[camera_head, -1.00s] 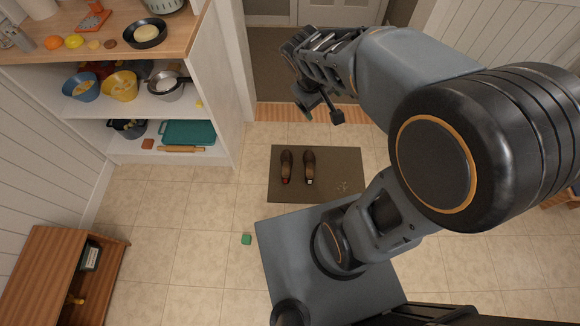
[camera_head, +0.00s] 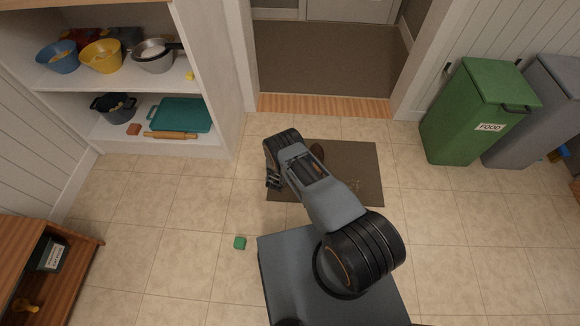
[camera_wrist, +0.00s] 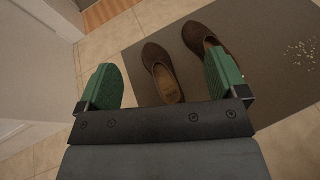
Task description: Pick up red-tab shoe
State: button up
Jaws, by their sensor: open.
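Two brown shoes lie side by side on a dark mat (camera_head: 350,185). In the wrist view the left shoe (camera_wrist: 155,58) shows between my gripper's (camera_wrist: 163,88) green finger pads, and the right shoe (camera_wrist: 196,34) passes behind the right finger. No red tab shows now; the heel ends are partly hidden by my gripper. The earlier head view shows the red tab on the left shoe's near end. My gripper (camera_head: 273,180) is open and empty. In the head view my arm covers most of the shoes, leaving one brown part (camera_head: 317,152) visible.
A green block (camera_head: 239,243) lies on the tiles left of my base. A shelf unit (camera_head: 205,85) with bowls stands at upper left, and a low wooden cabinet (camera_head: 25,265) at lower left. Green (camera_head: 470,120) and grey bins stand right. Tiles around the mat are mostly clear.

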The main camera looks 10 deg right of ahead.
jog(key=s+a+f+n+y+b, duration=0.1)
jog(key=s+f, duration=0.1)
jog(key=f, duration=0.3)
jog(key=s+a+f+n+t+y+b, duration=0.1)
jog(key=s+f+n, duration=0.1)
jog(key=f, duration=0.3)
jog(key=s+a+f+n+y+b, duration=0.1)
jog(key=s+f+n+y, duration=0.1)
jog(key=f, duration=0.4)
jog(key=shift+s+a, duration=0.15)
jog(key=shift+s, duration=0.2)
jog(key=b+x, duration=0.1)
jog(key=x, duration=0.1)
jog(key=b+x, duration=0.1)
jog(key=x, duration=0.1)
jog(key=b+x, duration=0.2)
jog(key=shift+w+f, duration=0.15)
jog(key=shift+f, duration=0.25)
jog(key=shift+w+f, duration=0.15)
jog(key=shift+w, duration=0.55)
jog(key=b+x, duration=0.1)
jog(key=x, duration=0.1)
jog(key=b+x, duration=0.2)
jog(key=shift+d, duration=0.25)
jog(key=shift+w+d+f+y+b, duration=0.1)
jog(key=shift+w+y+b, duration=0.2)
jog(key=shift+w+b, duration=0.15)
jog(key=c, duration=1.1)
jog(key=shift+c, duration=0.2)
